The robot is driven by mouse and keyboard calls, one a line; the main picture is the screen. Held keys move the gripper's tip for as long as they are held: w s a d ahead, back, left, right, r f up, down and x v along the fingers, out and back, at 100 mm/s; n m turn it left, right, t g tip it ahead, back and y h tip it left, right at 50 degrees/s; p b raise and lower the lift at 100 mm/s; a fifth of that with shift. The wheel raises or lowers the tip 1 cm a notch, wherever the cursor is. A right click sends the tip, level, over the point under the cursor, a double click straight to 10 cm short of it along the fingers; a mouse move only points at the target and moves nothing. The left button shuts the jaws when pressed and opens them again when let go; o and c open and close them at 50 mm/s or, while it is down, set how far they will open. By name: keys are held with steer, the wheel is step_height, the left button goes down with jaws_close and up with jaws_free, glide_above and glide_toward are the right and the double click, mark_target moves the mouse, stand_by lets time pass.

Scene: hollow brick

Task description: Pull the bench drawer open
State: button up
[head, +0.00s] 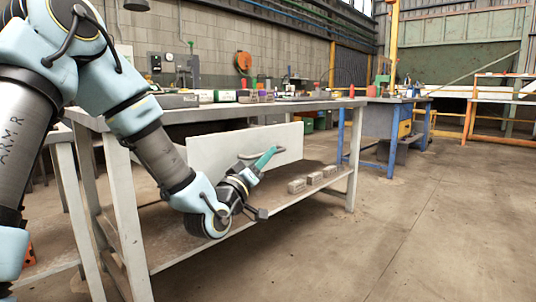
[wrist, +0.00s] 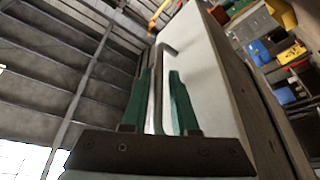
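The bench drawer shows as a broad white front panel (head: 222,152) under the bench top in the head view. In the wrist view the fingers (wrist: 160,80) are apart, one on each side of the bar, with narrow gaps showing. How far out the drawer is, I cannot tell.
The bench top (head: 325,104) carries several cans, boxes and tools. A bench leg (head: 354,155) stands to the right. The concrete floor (head: 430,230) in front is clear.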

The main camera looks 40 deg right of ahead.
steer(key=v, duration=0.9)
steer(key=shift+a, duration=0.15)
steer(key=shift+f, duration=0.1)
